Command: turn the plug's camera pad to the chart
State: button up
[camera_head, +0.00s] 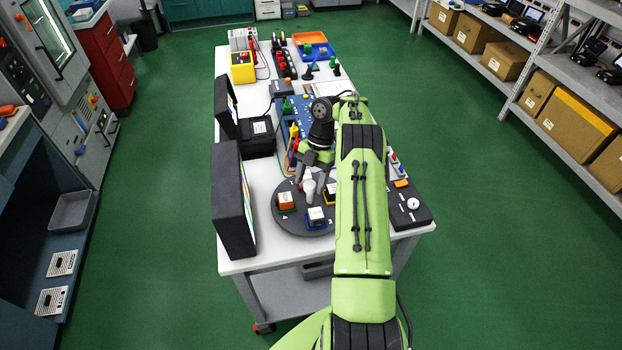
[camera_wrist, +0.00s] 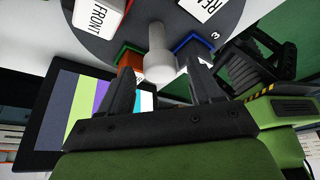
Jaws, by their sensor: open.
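A dark round turntable (camera_head: 279,220) lies near the front of the white table. A pale post (camera_head: 309,184) stands at its middle, also large in the wrist view (camera_wrist: 158,58). Around it sit an orange-and-green block (camera_head: 286,202), a blue-and-white block (camera_head: 316,217) and a yellow one (camera_head: 329,197), partly hidden by my arm. A white top reads FRONT (camera_wrist: 97,14) in the wrist view. My gripper (camera_wrist: 160,72) is open, its fingers on either side of the post; contact is unclear. A colour-bar chart panel (camera_wrist: 75,115) stands beside the turntable. I cannot tell which block is the plug's camera pad.
Two black panels (camera_head: 229,195) stand along the table's left edge. A black box with a white dial (camera_head: 413,204) sits at the right front corner. Behind are a blue board, a yellow box (camera_head: 242,68) and an orange tray (camera_head: 311,39). Green floor is clear on both sides.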

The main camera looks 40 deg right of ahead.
jog(key=shift+r, duration=0.1)
jog(key=p+v, duration=1.2)
jog(key=v, duration=0.3)
jog(key=shift+r, duration=0.4)
jog(key=shift+d+f, duration=0.1)
jog(key=shift+f, duration=0.1)
